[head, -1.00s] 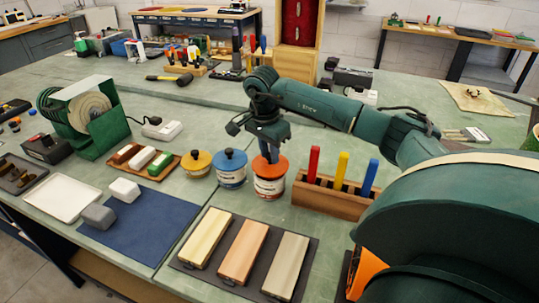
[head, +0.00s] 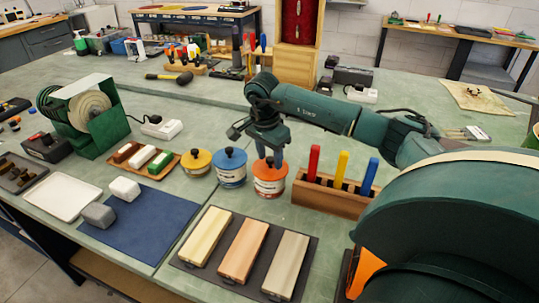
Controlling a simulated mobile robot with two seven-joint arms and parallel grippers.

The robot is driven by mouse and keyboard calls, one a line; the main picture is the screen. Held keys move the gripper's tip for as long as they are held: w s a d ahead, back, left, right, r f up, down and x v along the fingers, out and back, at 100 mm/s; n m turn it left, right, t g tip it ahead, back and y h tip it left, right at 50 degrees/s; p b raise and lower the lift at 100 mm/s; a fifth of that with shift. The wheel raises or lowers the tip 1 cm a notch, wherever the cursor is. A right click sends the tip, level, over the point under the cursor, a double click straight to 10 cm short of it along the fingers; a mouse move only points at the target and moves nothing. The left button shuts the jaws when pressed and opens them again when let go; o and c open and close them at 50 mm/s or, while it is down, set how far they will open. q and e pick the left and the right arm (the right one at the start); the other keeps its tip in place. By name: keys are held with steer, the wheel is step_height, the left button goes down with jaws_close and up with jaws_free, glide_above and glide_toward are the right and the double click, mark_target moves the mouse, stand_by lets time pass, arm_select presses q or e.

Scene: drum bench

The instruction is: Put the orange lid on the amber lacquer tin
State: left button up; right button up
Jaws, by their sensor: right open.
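The orange lid (head: 262,169), with a dark knob, sits on top of a tin with a pale label (head: 269,187), which I take to be the amber lacquer tin. The lid looks level and seated on the rim. My right gripper (head: 270,158) is open, just above the lid, with its fingers around or just over the knob; I cannot tell if they touch it. A blue-lidded tin (head: 231,172) stands close on the left. A yellow lid (head: 196,163) with a dark knob is further left, low on the bench. My left gripper is out of view.
A wooden rack (head: 330,195) with red, yellow and blue handles stands just right of the tin. A dark mat with wooden blocks (head: 243,250) lies in front. A tray with small blocks (head: 146,162) is at left.

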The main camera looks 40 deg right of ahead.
mark_target(265, 170)
step_height(265, 170, up, 12)
steer(key=a+b, duration=0.1)
steer(key=shift+a, duration=0.2)
stand_by(0.6)
